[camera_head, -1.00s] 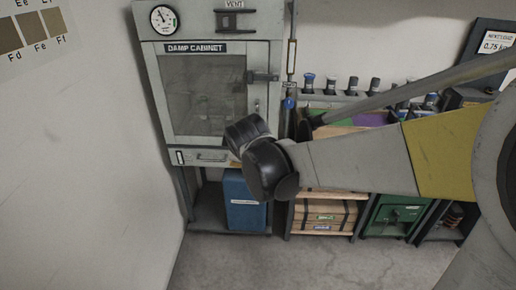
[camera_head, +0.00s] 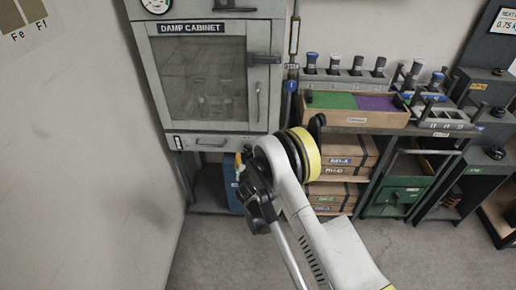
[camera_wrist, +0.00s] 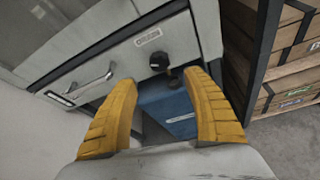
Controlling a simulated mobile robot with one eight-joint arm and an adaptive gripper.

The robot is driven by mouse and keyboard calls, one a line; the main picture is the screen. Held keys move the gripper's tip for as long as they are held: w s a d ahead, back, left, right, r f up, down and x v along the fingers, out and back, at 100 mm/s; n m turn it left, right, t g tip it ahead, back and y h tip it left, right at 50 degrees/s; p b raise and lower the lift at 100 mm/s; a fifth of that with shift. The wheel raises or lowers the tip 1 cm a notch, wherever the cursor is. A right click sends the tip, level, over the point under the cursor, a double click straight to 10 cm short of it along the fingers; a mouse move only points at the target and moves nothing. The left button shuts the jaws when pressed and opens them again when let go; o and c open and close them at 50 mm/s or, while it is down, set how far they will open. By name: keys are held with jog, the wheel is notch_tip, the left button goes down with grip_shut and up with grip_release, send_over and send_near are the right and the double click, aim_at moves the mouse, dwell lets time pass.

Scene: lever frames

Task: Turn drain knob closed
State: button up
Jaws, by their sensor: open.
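The drain knob (camera_wrist: 159,62) is a small black round knob on the lower front panel of the grey damp cabinet (camera_wrist: 125,62), below a white label.
A blue bin (camera_wrist: 166,106) stands under the cabinet, behind the fingers. A chrome drawer handle (camera_wrist: 93,83) is left of the knob. A shelf with wooden boxes (camera_wrist: 290,45) is close on the right. The wall (camera_head: 80,160) bounds the left side; grey floor is open in front.

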jog(key=b+x, duration=0.3)
jog(key=x, duration=0.7)
jog(key=shift+w+f+b, duration=0.1)
jog(key=shift+w+b, duration=0.15)
jog(key=shift+b, duration=0.1)
jog(key=shift+c, duration=0.4)
jog(key=c, duration=1.1)
